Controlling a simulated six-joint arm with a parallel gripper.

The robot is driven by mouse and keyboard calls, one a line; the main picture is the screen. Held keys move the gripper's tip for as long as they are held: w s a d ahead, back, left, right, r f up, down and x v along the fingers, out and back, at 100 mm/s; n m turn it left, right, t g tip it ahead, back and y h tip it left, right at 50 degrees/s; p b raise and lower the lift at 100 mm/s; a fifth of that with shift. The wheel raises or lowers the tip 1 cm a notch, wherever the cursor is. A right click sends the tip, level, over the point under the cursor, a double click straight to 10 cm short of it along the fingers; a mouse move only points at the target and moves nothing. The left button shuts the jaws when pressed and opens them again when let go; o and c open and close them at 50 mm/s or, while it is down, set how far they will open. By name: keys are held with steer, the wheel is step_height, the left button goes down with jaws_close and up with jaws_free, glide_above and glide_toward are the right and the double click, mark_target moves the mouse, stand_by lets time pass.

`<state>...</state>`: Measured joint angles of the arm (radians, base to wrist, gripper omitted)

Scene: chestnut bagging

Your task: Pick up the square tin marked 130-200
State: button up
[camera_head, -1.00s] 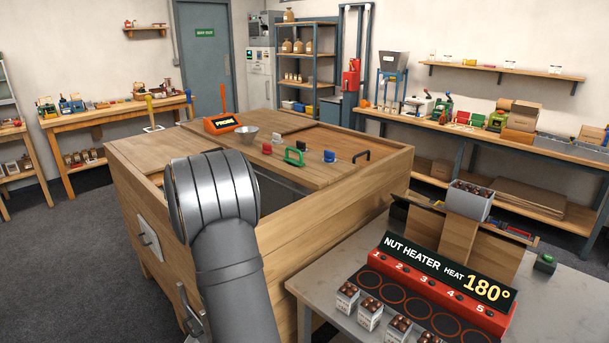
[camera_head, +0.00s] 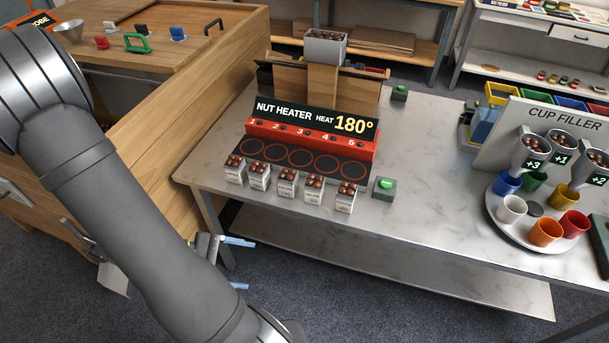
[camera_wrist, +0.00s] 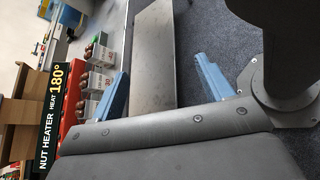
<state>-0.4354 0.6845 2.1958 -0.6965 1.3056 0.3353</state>
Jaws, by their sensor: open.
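Several small white square tins filled with chestnuts stand in a row before the nut heater in the head view: the leftmost tin (camera_head: 234,175), a second tin (camera_head: 258,183), a middle tin (camera_head: 286,190), a fourth tin (camera_head: 312,198) and the rightmost tin (camera_head: 343,205). Their labels are too small to read, so I cannot tell which is marked 130-200. My gripper (camera_head: 240,264) is open and empty, below and left of the row, beside the table's front edge. In the wrist view my gripper (camera_wrist: 162,66) shows its blue fingers apart, with some tins (camera_wrist: 98,81) to the left.
The red nut heater (camera_head: 310,142) reads 180° behind the tins. A green button box (camera_head: 385,189) stands right of them. The cup filler (camera_head: 560,125) with coloured cups is at right. A wooden cabinet (camera_head: 190,90) borders the left. Bare table top (camera_head: 430,190) lies between.

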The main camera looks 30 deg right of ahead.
steer(key=m+y, duration=0.1)
steer(key=m+t+y, duration=0.8)
steer(key=m, duration=0.7)
glide_toward(313, 186)
steer(key=x, duration=0.7)
steer(key=shift+w+f, duration=0.15)
steer(key=shift+d+x, duration=0.15)
steer(key=shift+x, duration=1.5)
steer(key=shift+d+x, duration=0.1)
steer(key=shift+x, duration=1.5)
steer(key=shift+c, duration=0.4)
steer(key=c, duration=1)
